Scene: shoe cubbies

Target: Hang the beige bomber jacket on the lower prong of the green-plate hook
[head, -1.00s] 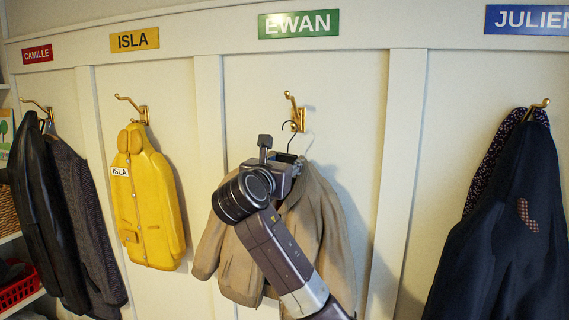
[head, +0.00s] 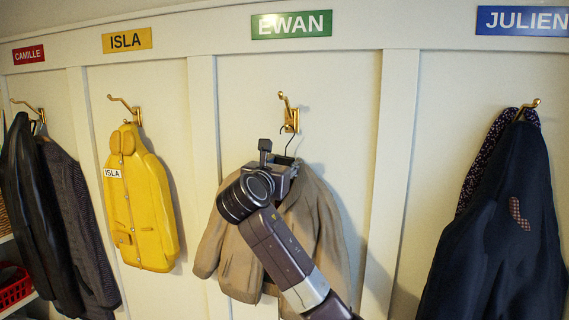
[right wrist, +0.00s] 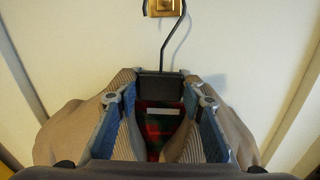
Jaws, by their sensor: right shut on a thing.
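The beige bomber jacket (head: 322,225) hangs from a dark wire hanger (head: 290,146) in front of the wall panel. My right gripper (head: 284,178) is shut on the hanger's neck just above the collar. In the right wrist view, its fingers (right wrist: 160,92) flank the hanger's black neck block (right wrist: 160,86), and a red and green plaid lining shows. The brass hook (head: 290,112) sits under the green EWAN plate (head: 291,24). The hanger's curved top is at the hook's lower end; I cannot tell whether it rests on the lower prong. My left gripper is not in view.
A yellow jacket (head: 143,205) hangs at left under the ISLA plate. Dark coats (head: 45,210) hang at far left, and a navy coat (head: 500,235) hangs at right. Vertical battens (head: 392,150) separate the panels. The wall beside the beige jacket is clear.

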